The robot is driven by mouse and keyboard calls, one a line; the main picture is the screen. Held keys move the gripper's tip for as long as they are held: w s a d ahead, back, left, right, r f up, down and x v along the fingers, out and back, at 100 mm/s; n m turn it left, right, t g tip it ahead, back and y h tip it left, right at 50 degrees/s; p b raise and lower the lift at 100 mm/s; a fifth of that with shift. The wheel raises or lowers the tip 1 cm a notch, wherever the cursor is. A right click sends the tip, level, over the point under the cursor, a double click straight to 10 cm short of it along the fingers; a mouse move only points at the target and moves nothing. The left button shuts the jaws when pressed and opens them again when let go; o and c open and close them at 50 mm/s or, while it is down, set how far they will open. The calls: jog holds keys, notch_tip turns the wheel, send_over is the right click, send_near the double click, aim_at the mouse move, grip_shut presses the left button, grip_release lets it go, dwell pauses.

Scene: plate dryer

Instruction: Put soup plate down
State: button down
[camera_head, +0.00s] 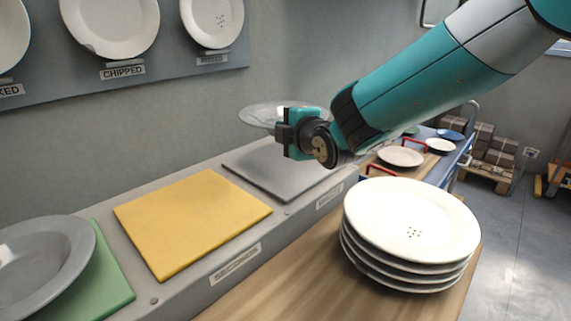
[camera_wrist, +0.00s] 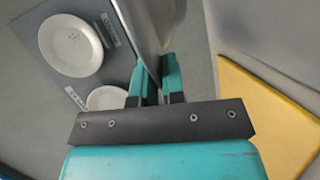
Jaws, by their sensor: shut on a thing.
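My gripper (camera_head: 284,131) is shut on the rim of a pale grey soup plate (camera_head: 258,115), which it holds roughly level above the grey mat at the far end of the ledge. In the wrist view the soup plate (camera_wrist: 150,25) shows nearly edge-on between the fingers (camera_wrist: 158,82). The grey mat (camera_head: 262,170) is bare. The yellow mat (camera_head: 190,222), by a label reading SECONDS, is also bare. A green mat (camera_head: 112,288) at the left has a grey plate (camera_head: 45,265) on it.
A stack of several white plates (camera_head: 410,222), the top one with dark specks, stands on the wooden surface (camera_head: 320,290) at right. Sample plates (camera_head: 112,22) hang on the wall board. More plates (camera_head: 400,157) and red handles lie further back.

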notch_tip(320, 180, down, 8)
jog(key=shift+f, duration=0.15)
dwell(0.3)
jog(key=c, duration=1.2)
grip_release()
jog(key=shift+f, duration=0.1)
jog(key=shift+o, duration=0.2)
jog(key=s+d+r+m+g+h, duration=0.1)
jog(key=s+d+m+g, duration=0.3)
jog(key=s, duration=0.8)
jog(key=s+d+r+m+g, duration=0.1)
jog(key=s+d+m+g, duration=0.4)
jog(key=s, duration=0.6)
jog(key=s+d+r+m+g+h+b, duration=0.1)
jog(key=s+d+m+g, duration=0.3)
jog(key=s, duration=0.8)
jog(key=shift+s+d+r+m+g+h, duration=0.35)
jog(key=shift+r+m+g, duration=0.15)
jog(key=shift+m, duration=0.5)
